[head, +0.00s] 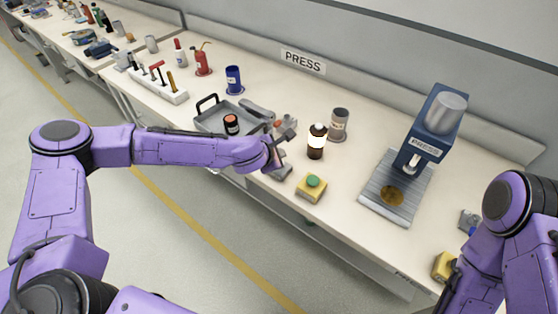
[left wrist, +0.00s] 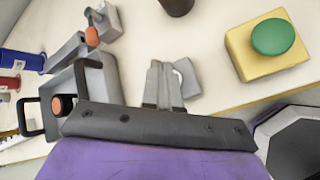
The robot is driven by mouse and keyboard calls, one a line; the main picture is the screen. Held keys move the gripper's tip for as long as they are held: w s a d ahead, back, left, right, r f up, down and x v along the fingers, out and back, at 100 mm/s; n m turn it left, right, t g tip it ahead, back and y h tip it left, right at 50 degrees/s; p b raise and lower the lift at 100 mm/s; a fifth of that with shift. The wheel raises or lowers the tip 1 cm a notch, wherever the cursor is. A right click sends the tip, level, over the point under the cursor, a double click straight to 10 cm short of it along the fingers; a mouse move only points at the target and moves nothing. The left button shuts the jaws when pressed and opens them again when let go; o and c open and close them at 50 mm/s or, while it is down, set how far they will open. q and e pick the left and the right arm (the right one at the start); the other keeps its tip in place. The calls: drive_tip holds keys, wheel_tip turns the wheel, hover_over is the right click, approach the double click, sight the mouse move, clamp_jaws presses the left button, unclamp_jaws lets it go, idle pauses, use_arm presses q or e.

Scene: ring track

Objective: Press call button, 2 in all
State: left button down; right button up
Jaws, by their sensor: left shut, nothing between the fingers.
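A yellow box with a round green button (head: 314,181) stands near the front edge of the bench. In the left wrist view the green button (left wrist: 272,37) is at the upper right, clear of the fingers. My left gripper (head: 289,135) is shut and empty, to the left of and behind the yellow box in the head view. Its closed fingers show in the left wrist view (left wrist: 164,84) and are apart from the button. A second yellow box (head: 444,265) is at the right, partly hidden by my right arm. My right gripper is not in view.
A dark bottle with a white label (head: 317,142) and a grey can (head: 338,124) stand behind the yellow box. A grey tray (head: 212,121) is to the left. A blue press (head: 430,125) with a grey plate (head: 375,192) is to the right.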

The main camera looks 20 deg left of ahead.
use_arm(q)
drive_tip(key=shift+f, duration=0.1)
idle(0.4)
drive_tip(key=shift+f+b, duration=0.35)
drive_tip(key=shift+f+b, duration=0.5)
drive_tip(key=shift+f, duration=0.1)
idle(0.6)
idle(0.4)
drive_tip(key=shift+s+r+p, duration=0.1)
drive_tip(key=shift+r+p, duration=0.8)
drive_tip(key=shift+r, duration=0.15)
wheel_tip(320, 180, up, 5)
drive_tip(key=p, duration=0.4)
drive_tip(key=shift+a, duration=0.1)
